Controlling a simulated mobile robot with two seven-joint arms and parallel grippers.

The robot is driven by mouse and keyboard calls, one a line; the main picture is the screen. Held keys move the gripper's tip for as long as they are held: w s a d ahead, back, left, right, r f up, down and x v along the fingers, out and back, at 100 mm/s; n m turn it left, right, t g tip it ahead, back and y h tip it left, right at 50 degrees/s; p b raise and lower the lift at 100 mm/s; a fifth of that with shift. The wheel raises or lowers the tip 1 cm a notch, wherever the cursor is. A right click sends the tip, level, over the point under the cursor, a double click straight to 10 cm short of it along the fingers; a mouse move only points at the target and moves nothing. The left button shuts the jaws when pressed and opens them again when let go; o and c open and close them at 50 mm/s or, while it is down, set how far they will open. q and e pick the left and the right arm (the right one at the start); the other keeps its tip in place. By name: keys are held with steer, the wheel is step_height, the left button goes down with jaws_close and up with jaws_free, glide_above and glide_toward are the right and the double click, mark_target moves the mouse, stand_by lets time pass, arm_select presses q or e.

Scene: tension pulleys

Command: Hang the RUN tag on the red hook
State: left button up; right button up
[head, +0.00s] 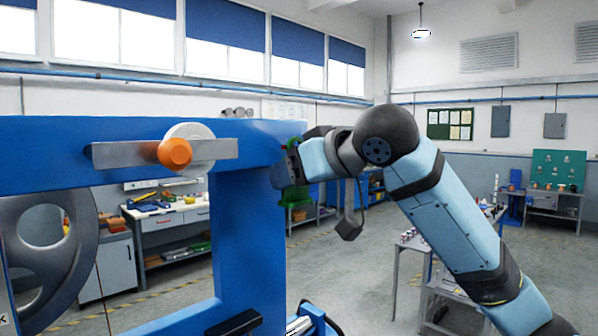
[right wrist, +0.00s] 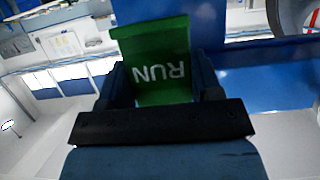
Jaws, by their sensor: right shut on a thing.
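The RUN tag (right wrist: 152,48) is a green plate with white lettering, upside down in the right wrist view. My right gripper (right wrist: 160,80) is shut on it, with a dark finger on each side. I cannot make out the red hook clearly in either view. My left gripper is not identifiable in the head view.
The blue machine frame (head: 245,185) fills the left, with an orange knob (head: 174,152) on a grey slotted bar and a large grey pulley (head: 45,240) behind it. A workbench (head: 165,215) stands behind. Open floor (head: 345,275) lies right of the frame.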

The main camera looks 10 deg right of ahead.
steer(key=shift+f, duration=0.25)
steer(key=o, duration=1)
